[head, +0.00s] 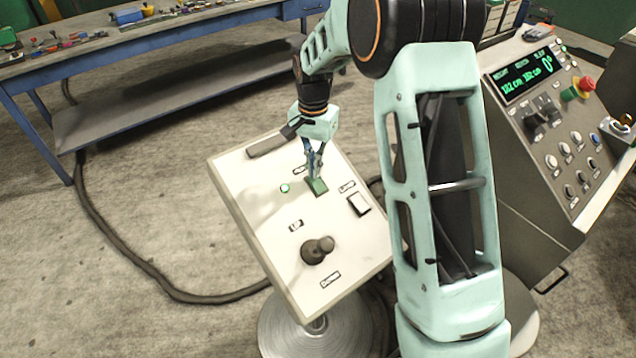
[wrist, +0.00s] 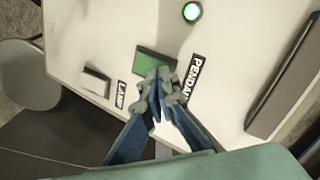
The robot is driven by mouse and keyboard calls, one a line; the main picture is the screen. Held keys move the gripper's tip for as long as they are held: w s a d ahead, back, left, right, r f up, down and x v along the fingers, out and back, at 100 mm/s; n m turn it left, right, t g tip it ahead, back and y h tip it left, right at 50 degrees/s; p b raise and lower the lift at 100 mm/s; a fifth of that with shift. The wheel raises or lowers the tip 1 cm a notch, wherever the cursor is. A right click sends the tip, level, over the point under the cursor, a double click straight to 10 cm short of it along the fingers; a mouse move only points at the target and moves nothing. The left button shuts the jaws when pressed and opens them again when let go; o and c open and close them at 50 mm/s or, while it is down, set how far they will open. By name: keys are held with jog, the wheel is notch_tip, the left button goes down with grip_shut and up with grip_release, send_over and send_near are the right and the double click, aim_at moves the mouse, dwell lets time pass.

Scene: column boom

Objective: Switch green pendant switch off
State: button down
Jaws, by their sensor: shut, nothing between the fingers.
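The green pendant switch (head: 318,187) is a rocker on a white tilted control panel (head: 262,222). It also shows in the wrist view (wrist: 152,62), beside the label PENDANT, which is partly hidden. A round green light (head: 285,187) beside it is lit; it is bright in the wrist view (wrist: 192,12). My gripper (head: 315,177) is shut and empty, its fingertips at the edge of the green switch. In the wrist view the fingertips (wrist: 160,78) overlap the switch's near edge; I cannot tell whether they touch it.
The panel also has a white LAMP switch (head: 359,204), a dark UP/DOWN joystick (head: 318,249) and a dark bar (head: 267,146) along its top. A larger console (head: 535,130) stands at right. A blue workbench (head: 160,40) is behind. A cable (head: 130,255) lies on the floor.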

jog(key=shift+f, duration=0.3)
jog(key=shift+r+p, duration=2.15)
jog(key=shift+r, duration=1.4)
